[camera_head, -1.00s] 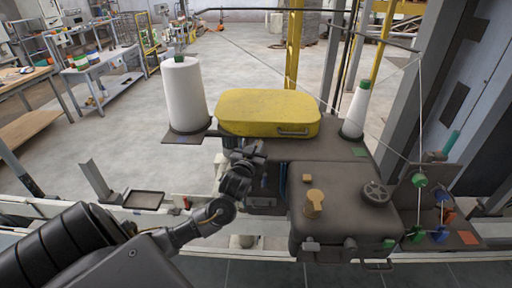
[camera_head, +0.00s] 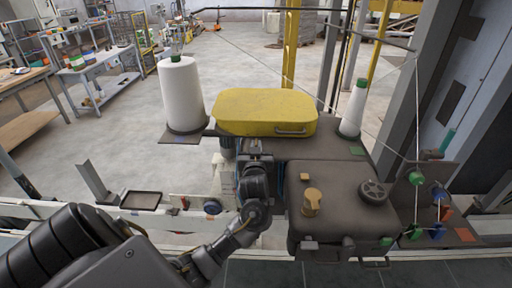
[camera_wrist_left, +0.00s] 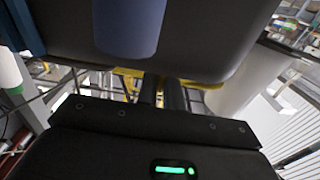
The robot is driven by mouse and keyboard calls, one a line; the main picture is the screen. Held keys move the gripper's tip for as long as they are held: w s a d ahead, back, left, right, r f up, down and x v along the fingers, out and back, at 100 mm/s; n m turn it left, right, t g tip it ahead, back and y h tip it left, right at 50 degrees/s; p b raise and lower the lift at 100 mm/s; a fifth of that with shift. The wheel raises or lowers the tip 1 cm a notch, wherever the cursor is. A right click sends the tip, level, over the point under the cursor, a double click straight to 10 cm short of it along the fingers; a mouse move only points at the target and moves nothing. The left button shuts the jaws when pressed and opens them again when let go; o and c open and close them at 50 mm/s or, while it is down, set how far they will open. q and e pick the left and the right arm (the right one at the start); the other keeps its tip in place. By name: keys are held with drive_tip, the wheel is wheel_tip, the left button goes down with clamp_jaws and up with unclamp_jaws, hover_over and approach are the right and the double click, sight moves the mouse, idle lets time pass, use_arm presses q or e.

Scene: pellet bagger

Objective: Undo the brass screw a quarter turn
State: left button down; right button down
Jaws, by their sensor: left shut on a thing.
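My left gripper (camera_head: 254,147) is at the left side of the brown machine head (camera_head: 345,225), just in front of the yellow cover (camera_head: 265,112). In the left wrist view its two fingers (camera_wrist_left: 162,92) are close together under a dark housing with a blue cylinder (camera_wrist_left: 130,25). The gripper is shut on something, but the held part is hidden. I cannot make out a brass screw between the fingers. A brass-coloured knob (camera_head: 312,201) stands on top of the machine head, to the right of and apart from the gripper. My right gripper is not in view.
A white thread cone (camera_head: 181,95) stands at the back left, a smaller one (camera_head: 352,108) at the back right. A dark handwheel (camera_head: 374,191) sits right of the brass-coloured knob. A shallow dark tray (camera_head: 142,200) lies left of my arm.

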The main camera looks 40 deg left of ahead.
use_arm(q)
drive_tip(key=shift+r, duration=0.1)
drive_tip(key=c, duration=1.5)
unclamp_jaws()
drive_tip(key=shift+c, duration=0.2)
drive_tip(key=shift+s+d+f, duration=0.2)
drive_tip(key=shift+s+d, duration=0.1)
drive_tip(key=shift+s, duration=0.05)
drive_tip(key=b+v, duration=0.2)
drive_tip(key=v, duration=0.7)
drive_tip(key=shift+s+d+b, duration=0.2)
drive_tip(key=shift+s+b, duration=0.1)
drive_tip(key=shift+b, duration=0.1)
